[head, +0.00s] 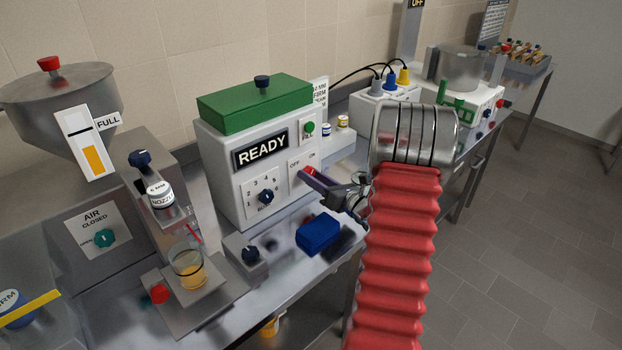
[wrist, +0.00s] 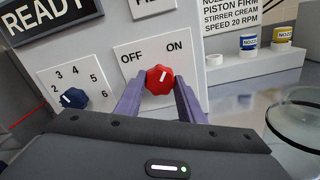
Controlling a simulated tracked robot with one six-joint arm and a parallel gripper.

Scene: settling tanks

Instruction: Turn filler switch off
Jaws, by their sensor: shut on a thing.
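A red knob (wrist: 160,79) sits on a white plate (wrist: 135,62) marked OFF at upper left and ON at upper right. Its white mark points up, leaning slightly right, between the two words. The plate is on the front of a white machine (head: 222,165) with a green top and a READY sign. My gripper (wrist: 160,88) is shut on the red knob, one purple finger on each side. In the head view my gripper (head: 311,176) reaches the machine from the right, and its fingers cover part of the knob.
A blue numbered dial (wrist: 73,98) is left of the knob. A blue block (head: 318,232) lies on the bench below my gripper. A filling station with a glass beaker (head: 188,268) stands at left. Small jars (head: 342,122) and a grey box with plugs (head: 375,105) stand behind.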

